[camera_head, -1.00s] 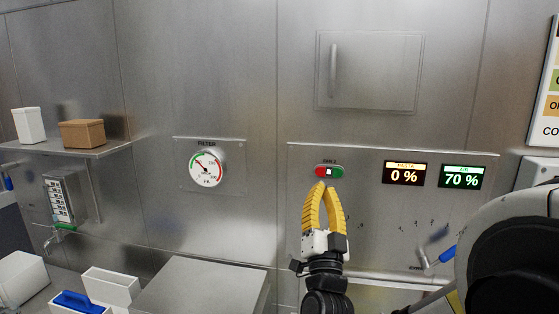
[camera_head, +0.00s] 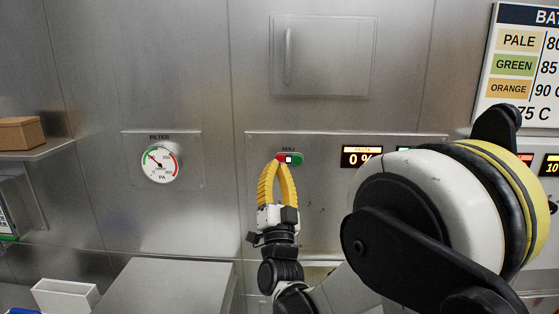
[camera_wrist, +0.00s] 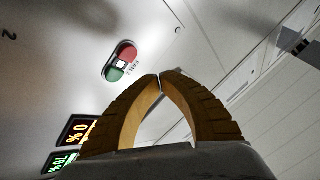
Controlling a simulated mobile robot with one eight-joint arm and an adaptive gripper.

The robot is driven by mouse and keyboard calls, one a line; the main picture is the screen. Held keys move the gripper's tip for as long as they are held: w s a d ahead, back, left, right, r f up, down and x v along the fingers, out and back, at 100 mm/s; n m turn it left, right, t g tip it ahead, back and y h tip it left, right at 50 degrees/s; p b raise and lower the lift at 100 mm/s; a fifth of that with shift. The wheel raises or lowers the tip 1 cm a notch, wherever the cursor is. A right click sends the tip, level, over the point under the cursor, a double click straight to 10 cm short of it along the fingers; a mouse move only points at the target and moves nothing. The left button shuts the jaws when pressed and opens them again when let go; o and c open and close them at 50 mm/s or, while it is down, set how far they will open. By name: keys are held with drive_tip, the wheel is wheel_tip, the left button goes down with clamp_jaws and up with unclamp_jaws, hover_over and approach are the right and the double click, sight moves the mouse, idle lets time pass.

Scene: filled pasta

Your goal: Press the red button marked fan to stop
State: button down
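A small oval switch panel on the steel wall has a red button (camera_head: 281,158) on its left, a white middle and a green button (camera_head: 298,159) on its right. A small label above it reads too small to be sure in the head view. My gripper (camera_head: 277,162) has yellow ribbed fingers with tips together and nothing between them. Its tips overlap the lower left edge of the red button in the head view. In the wrist view, the red button (camera_wrist: 128,52) shows fully, up and left of the tips (camera_wrist: 160,76), with a gap in the picture. I cannot tell whether they touch.
A filter gauge (camera_head: 160,163) is on the wall to the left. A display reading 0 % (camera_head: 361,157) is right of the switch. A closed hatch (camera_head: 330,60) is above. A steel box (camera_head: 180,285) stands below left. My arm covers much of the right side.

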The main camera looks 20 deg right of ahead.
sight(277, 147)
drive_tip(key=shift+w+d, duration=0.25)
drive_tip(key=shift+w, duration=0.45)
drive_tip(key=shift+w+d, duration=0.2)
drive_tip(key=shift+w, duration=0.55)
drive_tip(key=shift+w+d, duration=0.25)
drive_tip(key=shift+w, duration=0.45)
drive_tip(key=shift+w+d, duration=0.1)
drive_tip(key=shift+w, duration=0.3)
drive_tip(key=shift+w+d+b, duration=0.15)
drive_tip(key=shift+w+b, duration=0.15)
drive_tip(key=shift+w, duration=0.1)
idle(0.4)
drive_tip(key=shift+s, duration=0.15)
drive_tip(key=shift+s+a, duration=0.25)
drive_tip(key=shift+s, duration=0.4)
drive_tip(key=shift+s, duration=0.1)
drive_tip(key=shift+s+a+b, duration=0.1)
drive_tip(key=shift+s+a, duration=0.15)
drive_tip(key=shift+s, duration=0.5)
drive_tip(key=shift+s+a+b, duration=0.15)
drive_tip(key=shift+s+a, duration=0.15)
drive_tip(key=shift+s, duration=0.5)
drive_tip(key=shift+s+a+b, duration=0.1)
drive_tip(key=shift+s+a, duration=0.15)
drive_tip(key=shift+s, duration=0.5)
